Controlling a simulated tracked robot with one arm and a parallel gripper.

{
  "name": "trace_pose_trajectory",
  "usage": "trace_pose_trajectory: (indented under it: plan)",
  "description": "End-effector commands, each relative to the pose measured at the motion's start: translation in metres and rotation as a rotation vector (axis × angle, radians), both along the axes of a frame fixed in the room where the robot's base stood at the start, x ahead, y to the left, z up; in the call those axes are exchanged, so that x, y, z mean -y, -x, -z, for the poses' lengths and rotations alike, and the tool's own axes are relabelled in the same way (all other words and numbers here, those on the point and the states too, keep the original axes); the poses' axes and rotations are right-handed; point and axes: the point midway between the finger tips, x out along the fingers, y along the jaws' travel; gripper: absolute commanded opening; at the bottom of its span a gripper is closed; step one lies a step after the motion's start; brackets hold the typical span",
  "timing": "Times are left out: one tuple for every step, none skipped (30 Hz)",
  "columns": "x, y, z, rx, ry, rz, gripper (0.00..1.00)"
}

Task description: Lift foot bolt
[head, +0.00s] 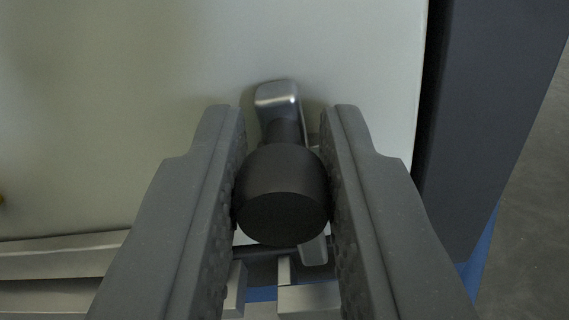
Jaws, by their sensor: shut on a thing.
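The foot bolt shows in the head view as a black round knob (283,195) with a silver metal bracket (278,97) behind it, against a pale panel. My gripper (284,165) is shut on the black knob, with one dark grey textured finger touching each side of it. The lower part of the bolt is partly hidden behind the knob. A short piece of metal shows below the knob at its right.
The pale panel (120,110) fills the back and left. A dark grey post (485,100) stands at the right. Metal rails (60,258) run along the lower left. A blue strip (480,245) and grey floor (535,230) show at the lower right.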

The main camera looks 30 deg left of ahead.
Motion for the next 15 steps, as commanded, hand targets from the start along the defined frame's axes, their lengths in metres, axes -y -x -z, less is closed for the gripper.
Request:
trace_pose_trajectory:
  plan:
    - [0.0019, -0.0018, -0.0049, 0.011, -0.001, 0.003, 0.0]
    - [0.0019, -0.0018, -0.0051, 0.011, -0.001, 0.003, 0.0]
    - [0.002, -0.002, -0.0054, 0.011, -0.001, 0.003, 0.26]
    - [0.002, -0.002, -0.0054, 0.012, -0.002, 0.003, 0.34]
    - [0.002, -0.0018, -0.0052, 0.011, -0.001, 0.003, 0.43]
    - [0.0018, -0.0018, -0.0048, 0.01, -0.001, 0.003, 0.43]
    - [0.0017, -0.0016, -0.0044, 0.01, -0.001, 0.003, 0.43]
    - [0.0015, -0.0016, -0.0042, 0.009, -0.001, 0.003, 0.43]
    - [0.0012, -0.0015, -0.004, 0.009, -0.001, 0.002, 0.43]
    - [0.0012, -0.0015, -0.0039, 0.008, -0.001, 0.002, 0.43]
    - [0.0011, -0.0014, -0.0037, 0.008, -0.001, 0.002, 0.43]
    - [0.001, -0.0013, -0.0035, 0.008, -0.001, 0.002, 0.43]
    - [0.0009, -0.0011, -0.0033, 0.007, 0.0, 0.001, 0.43]
    - [0.001, -0.0008, -0.0032, 0.007, 0.0, 0.001, 0.43]
    - [0.0012, 0.0001, -0.003, 0.006, 0.0, 0.001, 0.43]
